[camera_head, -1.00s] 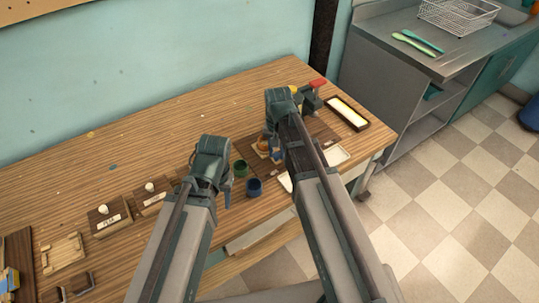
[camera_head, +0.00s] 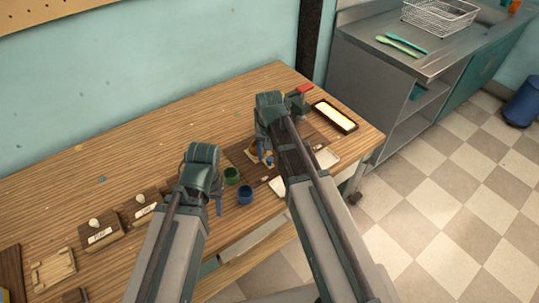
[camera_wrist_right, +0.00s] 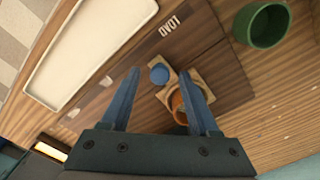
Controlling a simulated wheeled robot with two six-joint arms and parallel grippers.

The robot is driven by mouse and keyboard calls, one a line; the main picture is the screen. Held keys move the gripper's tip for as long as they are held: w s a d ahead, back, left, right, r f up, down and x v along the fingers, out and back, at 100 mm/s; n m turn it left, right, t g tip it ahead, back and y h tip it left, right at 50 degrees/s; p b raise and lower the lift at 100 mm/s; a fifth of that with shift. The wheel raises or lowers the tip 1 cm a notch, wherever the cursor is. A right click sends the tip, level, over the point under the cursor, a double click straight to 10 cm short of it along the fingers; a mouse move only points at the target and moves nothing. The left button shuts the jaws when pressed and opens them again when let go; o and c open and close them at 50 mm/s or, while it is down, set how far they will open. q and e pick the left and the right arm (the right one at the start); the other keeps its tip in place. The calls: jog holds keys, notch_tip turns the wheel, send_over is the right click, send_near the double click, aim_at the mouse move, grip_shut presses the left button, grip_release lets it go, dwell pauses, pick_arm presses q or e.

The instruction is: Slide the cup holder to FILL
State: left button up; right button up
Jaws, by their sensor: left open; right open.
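The cup holder (camera_wrist_right: 196,80) is a light wooden piece on a dark wooden board (camera_wrist_right: 130,75). It has a round blue knob (camera_wrist_right: 159,74) and holds an orange cup (camera_wrist_right: 178,103). In the right wrist view an upside-down label that seems to read LOAD (camera_wrist_right: 169,25) is on the board near the knob; no FILL label can be read. My right gripper (camera_wrist_right: 158,67) is open over the holder, its fingers on either side of the knob in the picture; contact cannot be told. My left gripper (camera_head: 218,206) is open, left of the cups, holding nothing visible.
A green cup (camera_wrist_right: 262,25) and a blue cup (camera_head: 245,195) stand close to my left gripper. A white tray (camera_wrist_right: 90,45) lies along the board. Knobbed blocks (camera_head: 98,232) stand at left.

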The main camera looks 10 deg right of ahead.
pick_arm(q)
notch_tip(320, 180, up, 13)
jog(key=p, duration=1.3)
jog(key=shift+r, duration=0.2)
pick_arm(e)
notch_tip(320, 180, up, 13)
jog(key=shift+r, duration=0.2)
